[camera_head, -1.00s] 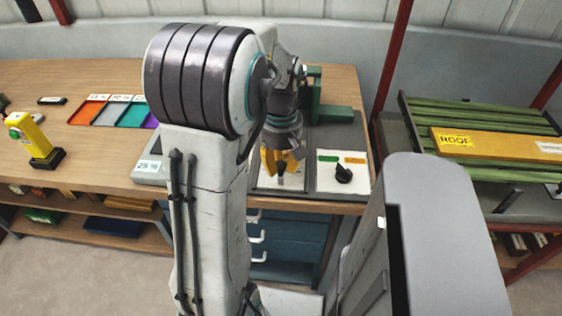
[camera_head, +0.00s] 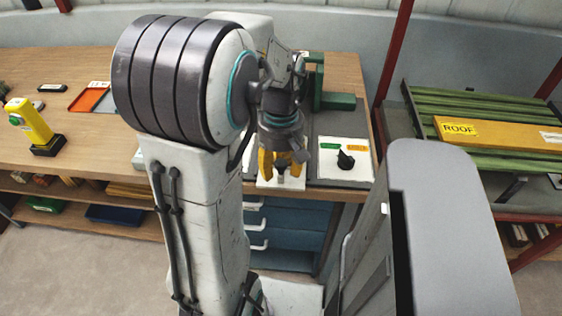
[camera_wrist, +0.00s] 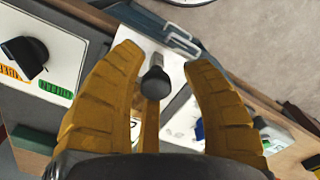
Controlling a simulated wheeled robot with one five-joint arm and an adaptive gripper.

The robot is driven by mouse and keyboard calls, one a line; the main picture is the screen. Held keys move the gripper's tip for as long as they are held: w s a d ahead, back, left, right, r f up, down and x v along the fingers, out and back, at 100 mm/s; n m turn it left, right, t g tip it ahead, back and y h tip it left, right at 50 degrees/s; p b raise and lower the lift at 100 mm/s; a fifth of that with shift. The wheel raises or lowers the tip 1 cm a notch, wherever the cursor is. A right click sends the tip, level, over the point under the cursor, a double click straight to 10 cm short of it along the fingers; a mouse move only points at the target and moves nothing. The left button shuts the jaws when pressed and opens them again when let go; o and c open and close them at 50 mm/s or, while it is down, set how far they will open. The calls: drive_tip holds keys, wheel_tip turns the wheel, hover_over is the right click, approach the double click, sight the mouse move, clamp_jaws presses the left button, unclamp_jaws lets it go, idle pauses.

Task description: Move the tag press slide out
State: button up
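The tag press slide is a pale plate (camera_head: 267,183) at the front of the grey bench unit. It reaches over the unit's front edge. Its upright dark knob (camera_wrist: 155,84) stands between the two yellow side fingers of my gripper (camera_wrist: 163,55), with a gap on each side in the wrist view. A yellow piece, perhaps a third finger, lies right against the knob; contact cannot be told. In the head view my gripper (camera_head: 282,163) hangs over the plate with its fingers apart around the knob. The press body behind is partly hidden by my arm.
A white panel (camera_head: 326,168) with a black rotary knob (camera_head: 345,160) and green and orange labels lies right of the slide. A green block stand (camera_head: 338,101) is behind. Blue drawers (camera_head: 290,225) are below. A yellow device (camera_head: 31,122) stands at left.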

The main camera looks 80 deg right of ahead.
drive_tip(key=shift+o, duration=0.8)
drive_tip(key=shift+d, duration=0.1)
drive_tip(key=shift+r, duration=0.1)
drive_tip(key=shift+d+r, duration=0.1)
drive_tip(key=shift+r, duration=0.35)
wheel_tip(320, 180, up, 11)
idle(0.4)
